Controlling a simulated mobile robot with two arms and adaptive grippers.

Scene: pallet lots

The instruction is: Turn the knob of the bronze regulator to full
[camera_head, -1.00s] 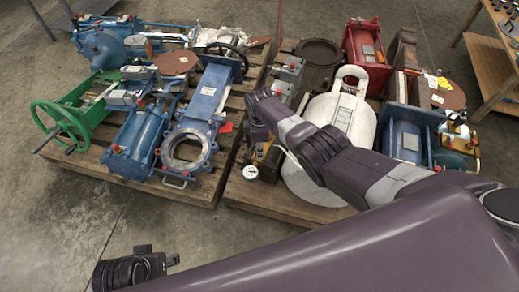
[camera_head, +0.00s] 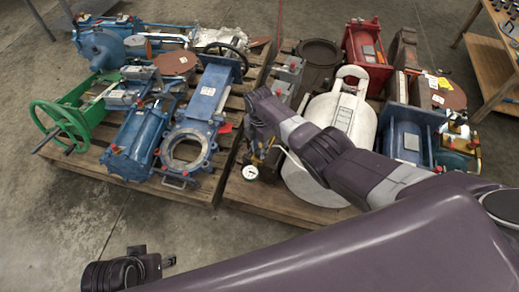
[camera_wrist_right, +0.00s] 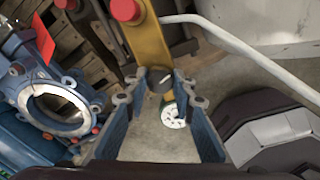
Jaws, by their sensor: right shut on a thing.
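The bronze regulator (camera_wrist_right: 147,35) is a yellow-brown block with red caps, at the top of the right wrist view. Its dark knob (camera_wrist_right: 160,81), with a white mark, sits between the fingertips of my right gripper (camera_wrist_right: 162,86), which is shut on it. A round white gauge (camera_wrist_right: 172,114) shows just beyond the knob. In the head view my right arm and gripper hide most of the regulator, and the gauge (camera_head: 250,172) shows below. My left gripper (camera_head: 165,261) is at the lower left, over bare floor; its opening is unclear.
A white curved bar (camera_wrist_right: 245,44) runs close beside the regulator. The left pallet (camera_head: 205,187) carries blue valves (camera_head: 190,130) and a green handwheel (camera_head: 58,128). A grey-white valve (camera_head: 340,122) and red equipment (camera_head: 364,52) crowd the right pallet. Floor in front is clear.

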